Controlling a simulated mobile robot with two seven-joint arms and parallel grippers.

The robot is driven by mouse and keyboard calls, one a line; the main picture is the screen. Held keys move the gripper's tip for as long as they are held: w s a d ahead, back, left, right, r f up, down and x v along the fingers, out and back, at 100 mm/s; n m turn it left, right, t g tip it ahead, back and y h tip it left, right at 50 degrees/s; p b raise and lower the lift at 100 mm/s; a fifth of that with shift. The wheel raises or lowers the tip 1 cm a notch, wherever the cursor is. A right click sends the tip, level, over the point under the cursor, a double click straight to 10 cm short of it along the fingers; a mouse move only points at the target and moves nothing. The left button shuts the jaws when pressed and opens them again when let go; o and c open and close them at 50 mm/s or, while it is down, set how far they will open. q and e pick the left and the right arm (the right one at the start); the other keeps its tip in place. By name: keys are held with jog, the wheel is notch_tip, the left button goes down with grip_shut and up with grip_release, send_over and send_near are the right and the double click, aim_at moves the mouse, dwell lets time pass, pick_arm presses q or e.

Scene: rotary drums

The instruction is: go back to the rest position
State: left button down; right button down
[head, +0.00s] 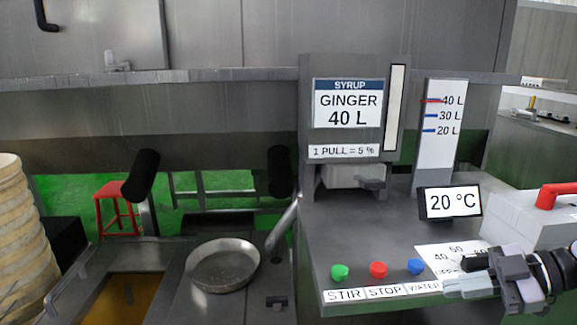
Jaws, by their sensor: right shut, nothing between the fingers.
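My right gripper (466,279) comes in from the right edge, low over the right part of the control panel. Its fingers point left and are shut with nothing between them. It covers part of a white dial sheet (440,255) with numbers, and its tips are close to the right end of the button label strip (378,291). I cannot tell whether it touches the panel. My left gripper is not in view.
Green (340,272), red (378,269) and blue (415,266) buttons sit left of the gripper. A "20 °C" display (450,202) stands behind them. A grey box with a red handle (557,194) is at right. A metal pan (224,266) and black-gripped levers (141,176) are at left.

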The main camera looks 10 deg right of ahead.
jog(key=s+a+f+m+t+h+p, duration=0.25)
jog(key=f+m+t, duration=0.2)
jog(key=f, duration=0.35)
jog(key=s+a+f+m+t+h+p, duration=0.1)
jog(key=s+a+f+m+t+h, duration=0.1)
jog(key=f+m+t+h, duration=0.35)
jog(key=s+a+f+m+g+h+p, duration=0.1)
jog(key=s+a+f+m+g, duration=0.3)
jog(key=a+f, duration=0.7)
jog(key=s+g, duration=0.2)
jog(key=s, duration=0.2)
jog(key=shift+s+f, duration=0.2)
jog(key=shift+f, duration=0.15)
jog(key=shift+m+h, duration=0.3)
